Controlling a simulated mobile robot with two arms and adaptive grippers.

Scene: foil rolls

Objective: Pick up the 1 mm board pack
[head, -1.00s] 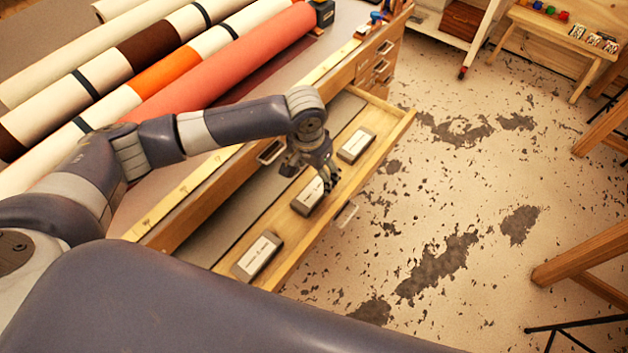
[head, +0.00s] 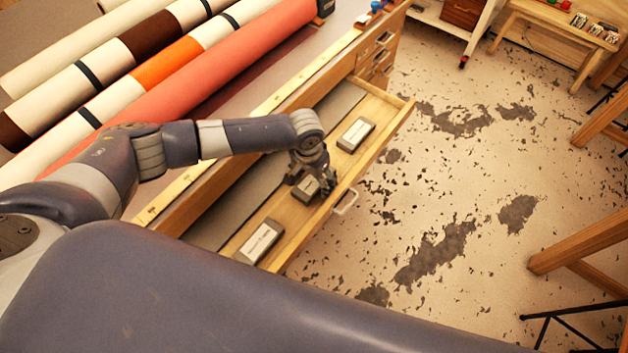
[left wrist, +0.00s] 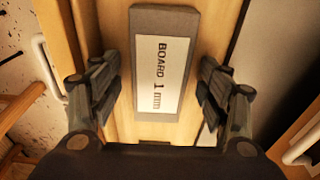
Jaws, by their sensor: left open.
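The 1 mm board pack (left wrist: 163,70) is a grey block with a white label reading "BOARD 1 mm", seen in the left wrist view between my open fingers. In the head view this pack (head: 307,190) lies in the open drawer, the middle one of three packs. My left gripper (left wrist: 160,95) is open, one finger on each side of the pack, with a gap visible on both sides. In the head view the left gripper (head: 312,180) is right over the pack and hides part of it. My right gripper is not in view.
Two similar packs lie in the drawer (head: 392,115), one farther back (head: 356,134) and one nearer (head: 259,241). Long rolls (head: 220,80) lie on the bench top to the left.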

